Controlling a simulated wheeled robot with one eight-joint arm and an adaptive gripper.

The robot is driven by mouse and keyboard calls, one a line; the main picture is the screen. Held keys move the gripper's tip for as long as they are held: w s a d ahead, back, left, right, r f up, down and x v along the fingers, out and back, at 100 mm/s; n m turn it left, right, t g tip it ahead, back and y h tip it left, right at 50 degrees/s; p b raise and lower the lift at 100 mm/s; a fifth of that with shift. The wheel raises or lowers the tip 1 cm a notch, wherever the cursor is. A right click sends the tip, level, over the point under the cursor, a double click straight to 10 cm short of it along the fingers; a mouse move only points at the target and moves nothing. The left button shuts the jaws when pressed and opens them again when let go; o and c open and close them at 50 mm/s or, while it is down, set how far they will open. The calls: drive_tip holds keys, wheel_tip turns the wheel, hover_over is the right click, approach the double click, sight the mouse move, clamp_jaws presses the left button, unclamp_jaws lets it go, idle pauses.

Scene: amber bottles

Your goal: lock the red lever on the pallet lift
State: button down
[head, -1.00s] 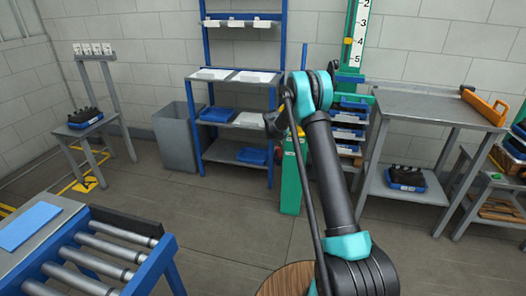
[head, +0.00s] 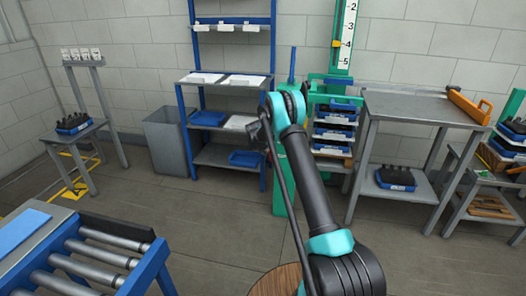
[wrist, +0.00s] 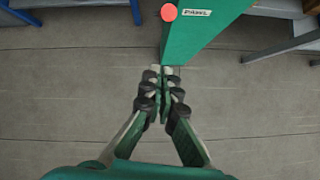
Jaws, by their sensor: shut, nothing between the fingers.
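The pallet lift shows in the head view as a green mast (head: 345,30) with a numbered scale and a green post (head: 282,195) in front of it. My arm hides part of the post. In the wrist view a round red end (wrist: 169,12), which looks like the red lever's knob, shows at the top beside a small label on the green post (wrist: 195,35). The rest of the lever cannot be made out. My gripper (wrist: 165,70) is shut and empty, its tips at the post's lower end in the picture, below the red end. Contact cannot be told.
A blue upright bar (head: 292,66) rises behind my arm. Blue trays are stacked in the lift (head: 335,130). A blue shelf rack (head: 190,130) stands left, a grey table (head: 420,105) right. A roller conveyor (head: 100,250) is at front left. The floor between is clear.

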drive_tip(key=w+d+f, duration=0.3)
drive_tip(key=w+f, duration=0.1)
drive_tip(key=w, duration=0.2)
drive_tip(key=shift+w+d, duration=0.2)
drive_tip(key=shift+w, duration=0.15)
